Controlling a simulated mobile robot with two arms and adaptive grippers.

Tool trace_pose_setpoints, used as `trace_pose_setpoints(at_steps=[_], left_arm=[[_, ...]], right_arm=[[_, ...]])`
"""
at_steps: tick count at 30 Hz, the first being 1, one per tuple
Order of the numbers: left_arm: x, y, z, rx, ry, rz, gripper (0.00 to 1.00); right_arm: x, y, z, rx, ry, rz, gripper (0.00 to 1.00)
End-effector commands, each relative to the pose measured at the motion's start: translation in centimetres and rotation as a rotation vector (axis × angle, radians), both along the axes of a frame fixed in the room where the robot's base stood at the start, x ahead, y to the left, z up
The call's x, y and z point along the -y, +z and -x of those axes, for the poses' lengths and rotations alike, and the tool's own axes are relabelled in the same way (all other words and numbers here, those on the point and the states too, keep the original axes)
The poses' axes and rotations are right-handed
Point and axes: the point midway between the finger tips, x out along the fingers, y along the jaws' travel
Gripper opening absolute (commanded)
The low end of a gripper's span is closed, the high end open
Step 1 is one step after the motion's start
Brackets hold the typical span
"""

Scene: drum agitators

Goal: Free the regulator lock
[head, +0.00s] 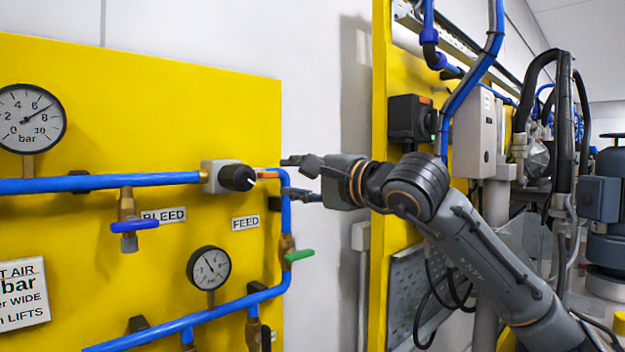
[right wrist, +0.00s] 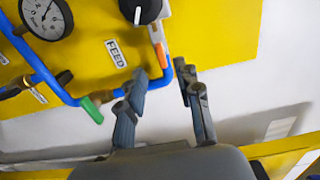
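The regulator (head: 212,177) sits on the upper blue pipe, with a black knob (head: 238,178) facing right of it. A small orange-ended tab (head: 268,174), apparently the lock, shows just right of the knob. In the right wrist view the tab's orange end (right wrist: 161,54) lies below the black knob (right wrist: 140,10). My right gripper (head: 284,176) is open and empty, its fingers spread one above the other just right of the tab. In the right wrist view the open gripper (right wrist: 160,80) has the orange end ahead of its gap, apparently not between the fingers. My left gripper is out of view.
A blue pipe (head: 286,215) runs down close to my right fingers, with a green valve handle (head: 299,255) below. A blue bleed handle (head: 135,226) and gauges (head: 209,268) are on the yellow panel. A yellow post (head: 381,120) stands behind my right arm.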

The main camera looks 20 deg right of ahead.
Motion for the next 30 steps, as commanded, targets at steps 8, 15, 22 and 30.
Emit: trace_pose_setpoints(at_steps=[8, 15, 22, 30], left_arm=[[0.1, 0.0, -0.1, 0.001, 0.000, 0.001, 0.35], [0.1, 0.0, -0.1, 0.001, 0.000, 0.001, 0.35], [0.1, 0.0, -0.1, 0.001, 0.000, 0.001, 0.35], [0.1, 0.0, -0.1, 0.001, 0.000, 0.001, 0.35]], right_arm=[[1.5, 0.0, 4.2, 0.000, -0.001, 0.001, 0.34], [1.8, 0.0, 4.9, -0.001, 0.000, 0.000, 0.34], [1.7, 0.0, 4.9, -0.001, 0.001, 0.000, 0.34], [-0.5, -1.4, 4.8, -0.026, 0.078, -0.041, 0.34]])
